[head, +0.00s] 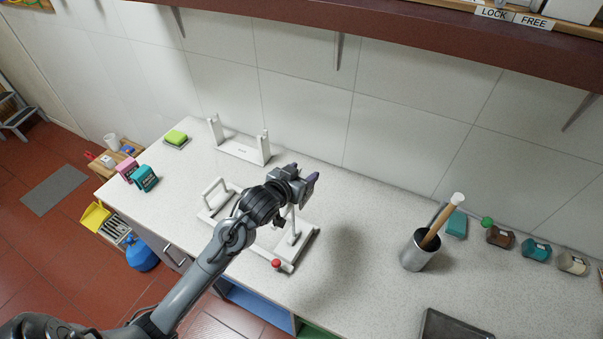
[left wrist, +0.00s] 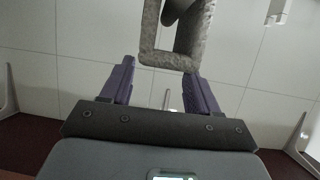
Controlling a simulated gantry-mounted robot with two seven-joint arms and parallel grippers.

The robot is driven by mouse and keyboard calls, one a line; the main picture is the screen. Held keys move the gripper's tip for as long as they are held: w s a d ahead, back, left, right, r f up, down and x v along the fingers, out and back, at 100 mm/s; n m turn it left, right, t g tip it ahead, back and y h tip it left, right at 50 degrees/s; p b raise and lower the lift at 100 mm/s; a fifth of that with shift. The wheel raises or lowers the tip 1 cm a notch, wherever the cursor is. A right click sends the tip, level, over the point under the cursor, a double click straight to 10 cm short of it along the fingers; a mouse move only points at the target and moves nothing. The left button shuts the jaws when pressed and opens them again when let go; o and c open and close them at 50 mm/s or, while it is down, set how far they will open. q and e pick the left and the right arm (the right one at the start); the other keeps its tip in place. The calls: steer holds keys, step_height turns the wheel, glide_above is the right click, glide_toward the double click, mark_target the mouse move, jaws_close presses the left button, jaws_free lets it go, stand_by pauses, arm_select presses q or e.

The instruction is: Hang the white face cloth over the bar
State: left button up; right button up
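My left gripper (head: 305,179) is over the counter, in front of the white apparatus. Its two purple fingers are spread, and it also shows in the left wrist view (left wrist: 160,80) with a gap between them. A grey, rough-textured loop (left wrist: 168,58) shows at the top of that view, near the fingertips; I cannot tell whether it touches them. A white stand with two upright posts (head: 240,150) is by the wall. A white frame with a red knob (head: 290,250) stands partly hidden behind my left arm. I cannot clearly make out the white face cloth or the bar. My right gripper is out of view.
A metal pot with a wooden-handled tool (head: 420,250) stands to the right. A dark tray (head: 455,325) is at the front right. A green sponge (head: 175,137) lies at the left. A shelf (head: 400,30) overhangs the counter.

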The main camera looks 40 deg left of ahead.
arm_select(q)
steer(key=o, duration=0.3)
